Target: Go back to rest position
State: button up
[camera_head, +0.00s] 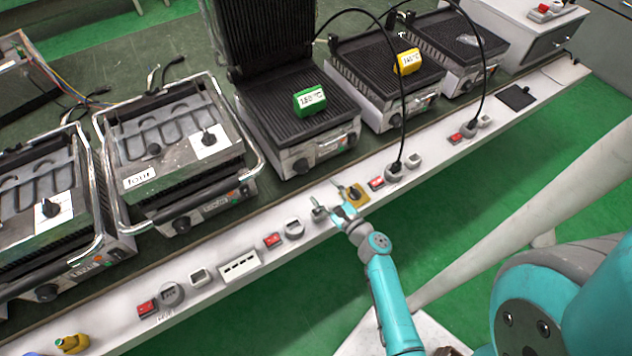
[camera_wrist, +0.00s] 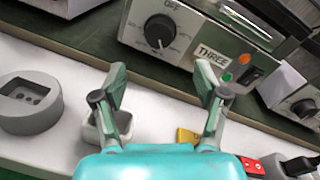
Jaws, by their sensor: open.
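My gripper (camera_head: 333,202) is above the white front ledge (camera_head: 232,244), in front of the open grill with the green block. In the wrist view my gripper (camera_wrist: 160,78) has its two fingers spread apart with nothing held between them. Beyond the fingers is the front of a grill (camera_wrist: 180,30) labelled THREE, with a black knob. A small white socket (camera_wrist: 108,128) is partly hidden behind the left finger. A yellow piece (camera_wrist: 188,136) lies beside the right finger; it also shows on the ledge in the head view (camera_head: 355,195).
Several contact grills stand along the table. A green block (camera_head: 311,101) marked 150 °C lies on the open grill, and a yellow block (camera_head: 407,61) lies on the one beside it. Red switches (camera_head: 272,240) and sockets line the ledge. Black cables (camera_head: 403,110) arch right of my gripper. Green floor (camera_head: 480,200) is open in front.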

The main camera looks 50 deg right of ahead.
jog(key=shift+v, duration=0.8)
jog(key=shift+a, duration=0.1)
